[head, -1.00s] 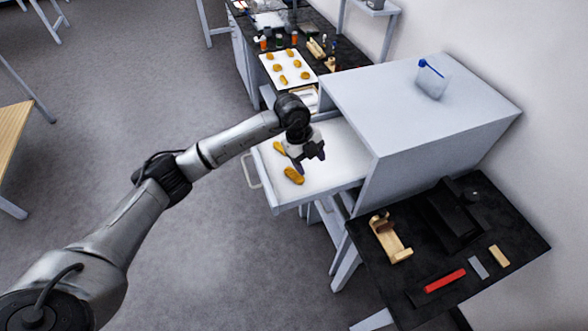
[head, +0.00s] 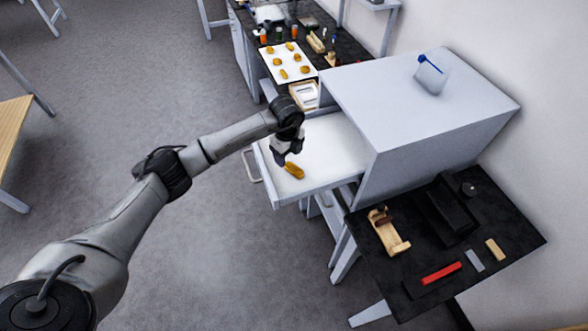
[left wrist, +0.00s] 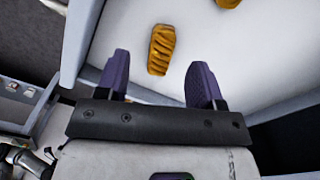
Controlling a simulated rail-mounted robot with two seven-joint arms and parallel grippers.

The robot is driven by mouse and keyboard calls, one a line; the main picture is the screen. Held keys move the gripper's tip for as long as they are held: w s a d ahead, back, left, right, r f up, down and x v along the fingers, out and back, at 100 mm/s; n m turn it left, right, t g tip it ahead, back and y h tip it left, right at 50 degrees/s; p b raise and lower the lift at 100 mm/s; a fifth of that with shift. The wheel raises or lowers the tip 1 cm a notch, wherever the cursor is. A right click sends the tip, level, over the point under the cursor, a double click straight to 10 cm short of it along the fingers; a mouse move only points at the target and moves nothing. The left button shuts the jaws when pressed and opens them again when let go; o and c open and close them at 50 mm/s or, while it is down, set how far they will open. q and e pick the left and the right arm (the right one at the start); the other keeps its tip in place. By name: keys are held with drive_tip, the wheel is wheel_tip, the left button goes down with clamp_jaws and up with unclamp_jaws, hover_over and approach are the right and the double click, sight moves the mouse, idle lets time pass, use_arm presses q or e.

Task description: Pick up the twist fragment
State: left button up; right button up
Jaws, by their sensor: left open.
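The twist fragment (left wrist: 161,50), a golden-brown piece with slanting ridges, lies on the white floor of the pulled-out drawer in the left wrist view. It lies ahead of the gap between my left gripper's fingers (left wrist: 156,80), apart from both. In the head view my left gripper (head: 279,160) is low over the drawer and appears to hide this piece. My left gripper is open and empty. A second golden piece (head: 293,170) lies in the drawer just right of the gripper; it is cut off at the top of the left wrist view (left wrist: 228,3).
The open drawer (head: 335,150) has raised walls close to the gripper and a handle at its front. The grey cabinet (head: 420,100) stands to its right. A white tray (head: 273,71) of several golden pieces lies on the far bench.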

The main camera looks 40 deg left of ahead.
sight(289, 163)
use_arm(q)
drive_tip(key=shift+w+f, duration=0.2)
drive_tip(key=shift+f, duration=2.4)
drive_tip(key=c, duration=1)
drive_tip(key=shift+r, duration=0.1)
